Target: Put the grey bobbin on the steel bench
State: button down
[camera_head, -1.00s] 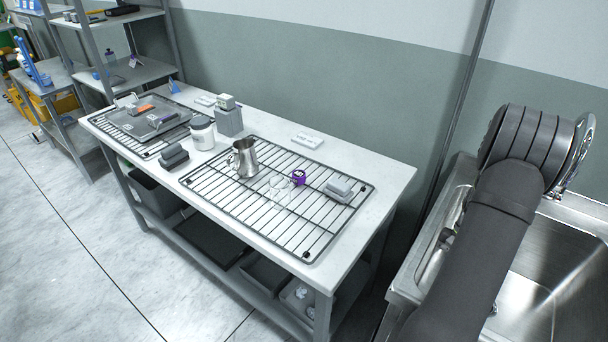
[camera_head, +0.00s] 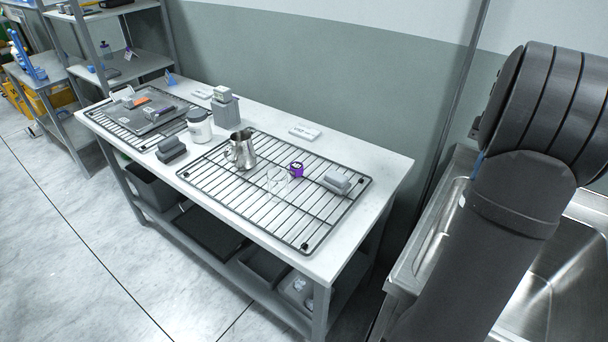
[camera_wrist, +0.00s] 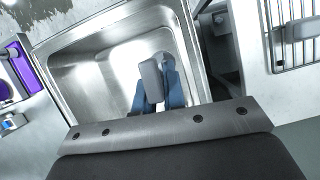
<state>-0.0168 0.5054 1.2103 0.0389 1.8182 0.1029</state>
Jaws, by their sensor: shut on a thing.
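My gripper (camera_wrist: 158,82) shows in the wrist view with blue fingers shut on a grey, rounded block-like piece, which looks like the grey bobbin (camera_wrist: 151,80). It is held above a steel sink basin (camera_wrist: 100,68); I cannot tell how high. In the head view my arm covers part of the steel bench with its sink (camera_head: 408,268) at the right, and the gripper and bobbin are out of sight there.
The white table (camera_head: 372,178) carries wire racks, a steel jug (camera_head: 241,150), a purple cube (camera_head: 296,170), a white jar (camera_head: 199,127) and grey blocks (camera_head: 337,183). In the wrist view a purple thing (camera_wrist: 22,70) lies at the left. The basin floor looks clear.

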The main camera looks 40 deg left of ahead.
jog(key=s+a+m+t+y, duration=0.1)
jog(key=a+m+t+y, duration=0.15)
jog(key=a+m, duration=1.1)
jog(key=s+a+m+t+y, duration=0.15)
jog(key=a+m+t, duration=0.45)
jog(key=a, duration=1.3)
jog(key=s+a+f+m+g, duration=0.1)
jog(key=a+f, duration=0.4)
jog(key=f, duration=0.3)
jog(key=s+a+f+m+g, duration=0.1)
jog(key=s+a+f, duration=0.1)
jog(key=a+f, duration=0.3)
jog(key=shift+s+x, duration=0.25)
jog(key=shift+x, duration=1.2)
jog(key=shift+d, duration=0.15)
jog(key=shift+f, duration=0.2)
jog(key=c, duration=1.5)
grip_release()
